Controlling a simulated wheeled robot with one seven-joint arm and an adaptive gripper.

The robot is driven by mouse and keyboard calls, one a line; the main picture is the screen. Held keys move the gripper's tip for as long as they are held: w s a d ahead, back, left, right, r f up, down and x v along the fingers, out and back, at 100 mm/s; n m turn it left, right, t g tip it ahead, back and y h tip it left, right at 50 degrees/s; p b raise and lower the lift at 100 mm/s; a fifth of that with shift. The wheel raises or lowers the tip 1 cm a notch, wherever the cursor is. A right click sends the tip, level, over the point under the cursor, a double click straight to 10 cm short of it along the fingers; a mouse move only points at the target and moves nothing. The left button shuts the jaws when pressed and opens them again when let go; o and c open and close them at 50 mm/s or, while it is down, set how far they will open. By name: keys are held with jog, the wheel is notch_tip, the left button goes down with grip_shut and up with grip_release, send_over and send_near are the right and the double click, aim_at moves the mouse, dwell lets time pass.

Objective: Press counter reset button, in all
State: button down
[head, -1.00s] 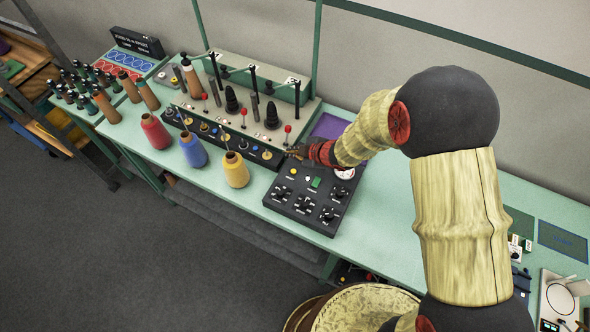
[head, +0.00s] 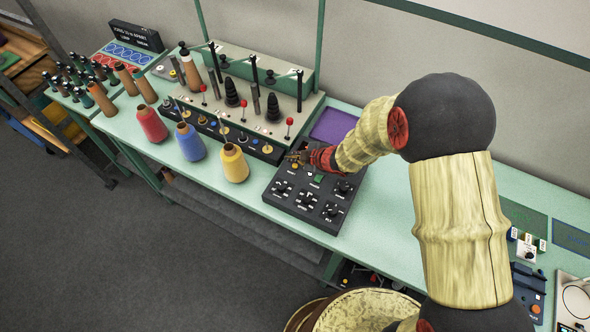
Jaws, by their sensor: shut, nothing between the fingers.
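A black control panel (head: 269,194) lies on the green bench, with several dark knobs, a small green display (head: 319,179) and small buttons on top. Which button is the counter reset cannot be told, as the labels are too small. My gripper (head: 296,156) is shut and empty. It comes in from the right, over the panel's back left edge beside the row of lamps and buttons. My gripper and forearm hide part of the panel's back edge. Contact with a button cannot be made out.
A machine (head: 225,85) with black posts and red-tipped levers stands behind and left of my gripper. Red (head: 151,124), blue (head: 190,143) and yellow (head: 234,163) cones stand along the front edge. A purple mat (head: 334,125) lies behind my arm.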

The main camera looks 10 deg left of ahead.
aim_at(294, 167)
jog(key=shift+f+b, duration=0.4)
jog(key=shift+f, duration=0.5)
jog(key=shift+f, duration=0.1)
dwell(0.7)
jog(key=shift+f, duration=0.3)
jog(key=shift+f+b, duration=0.45)
jog(key=shift+b, duration=0.15)
dwell(0.5)
dwell(0.3)
jog(key=shift+r+p, duration=0.8)
jog(key=shift+r, duration=0.1)
notch_tip(294, 167, up, 5)
jog(key=p, duration=0.4)
